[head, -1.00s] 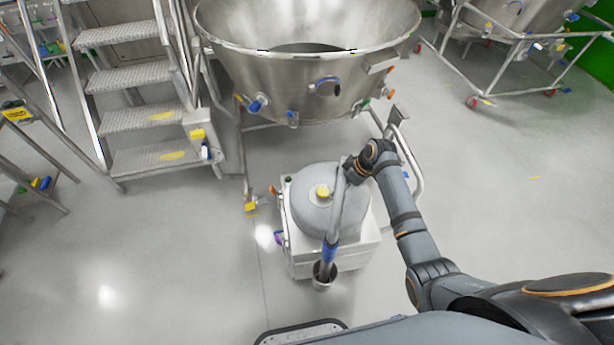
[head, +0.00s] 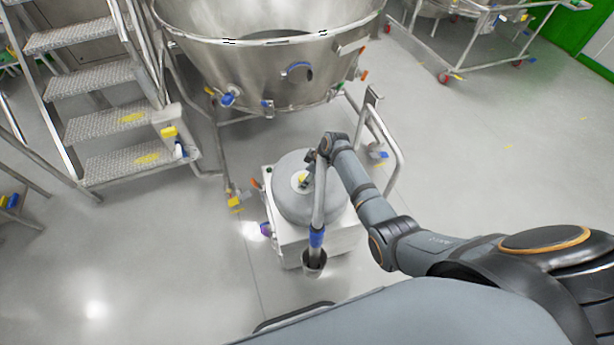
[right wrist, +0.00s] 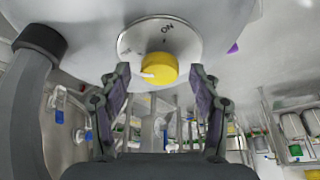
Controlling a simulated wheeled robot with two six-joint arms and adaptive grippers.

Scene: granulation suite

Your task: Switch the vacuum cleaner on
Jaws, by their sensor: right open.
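The vacuum cleaner (head: 290,200) has a grey dome on a white boxy base and stands on the floor in the head view. In the right wrist view its yellow knob (right wrist: 159,68) sits on a round silver plate (right wrist: 186,38) marked ON, with a second, unreadable label at the left. The knob's white mark points left, away from ON. My right gripper (right wrist: 162,80) is open, its fingers on either side of the knob's line and seemingly short of it. In the head view the right gripper (head: 311,165) is above the dome, partly hiding the knob. My left gripper is out of view.
A grey hose or wand (head: 319,205) rises in front of the dome, close beside my right gripper. A large steel bowl (head: 270,70) stands behind the vacuum. Metal steps (head: 110,120) are at the left.

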